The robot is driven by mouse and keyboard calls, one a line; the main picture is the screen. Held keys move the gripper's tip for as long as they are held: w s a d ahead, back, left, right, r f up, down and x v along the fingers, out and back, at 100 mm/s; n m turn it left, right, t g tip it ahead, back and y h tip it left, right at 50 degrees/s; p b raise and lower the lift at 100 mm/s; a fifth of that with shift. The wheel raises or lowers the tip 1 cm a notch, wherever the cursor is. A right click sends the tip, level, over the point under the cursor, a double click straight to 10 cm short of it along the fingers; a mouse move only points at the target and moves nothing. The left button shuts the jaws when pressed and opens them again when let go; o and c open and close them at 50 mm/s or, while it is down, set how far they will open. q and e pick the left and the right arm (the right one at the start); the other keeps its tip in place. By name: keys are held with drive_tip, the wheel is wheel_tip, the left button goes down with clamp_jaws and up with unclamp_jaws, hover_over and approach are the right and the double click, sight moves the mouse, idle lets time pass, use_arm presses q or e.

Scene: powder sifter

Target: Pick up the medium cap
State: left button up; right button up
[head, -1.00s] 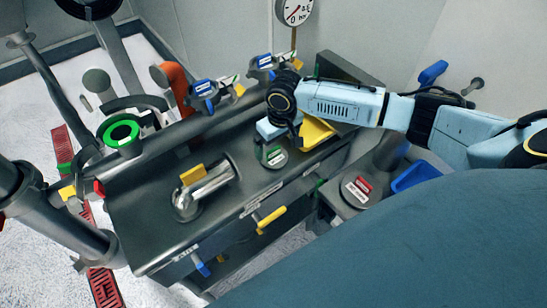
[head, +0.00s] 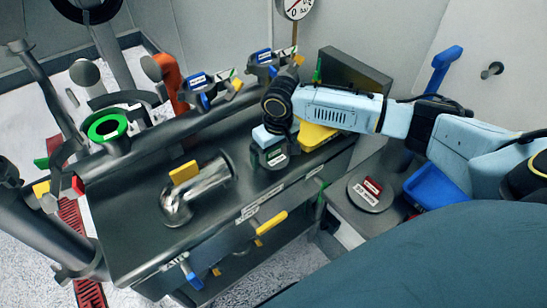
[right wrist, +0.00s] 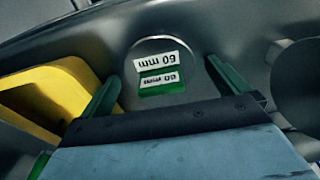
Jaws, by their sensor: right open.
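The grey round cap with a green and white label (head: 277,160) lies on the dark bench top. In the right wrist view, its label reads "60 mm" upside down on the cap (right wrist: 158,48). My right gripper (head: 268,148) is just above it, pointing down. In the right wrist view, my right gripper (right wrist: 162,72) has its two green fingers spread wide, one on each side of the label, and nothing is held. I cannot tell how far the fingertips are from the cap. My left gripper is not in view.
A yellow tray (head: 316,136) is close beside the right gripper. A metal elbow pipe (head: 190,194) lies on the bench to the left. A red-labelled cap (head: 368,196) and a blue bin (head: 436,188) are on the right. Blue-handled clamps (head: 200,84) line the back.

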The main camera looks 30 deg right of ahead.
drive_tip(key=c, duration=1.1)
wheel_tip(320, 180, up, 10)
drive_tip(key=shift+r+p, duration=0.1)
drive_tip(key=shift+p, duration=0.45)
drive_tip(key=shift+m, duration=0.5)
drive_tip(key=s+a+r, duration=0.1)
drive_tip(key=a, duration=0.2)
drive_tip(key=s+a+r+b, duration=0.1)
drive_tip(key=s+a, duration=0.1)
drive_tip(key=a, duration=0.1)
drive_tip(key=s+a+r, duration=0.1)
drive_tip(key=s+a, duration=0.1)
drive_tip(key=a, duration=0.1)
drive_tip(key=shift+r+b, duration=0.3)
drive_tip(key=shift+r, duration=0.05)
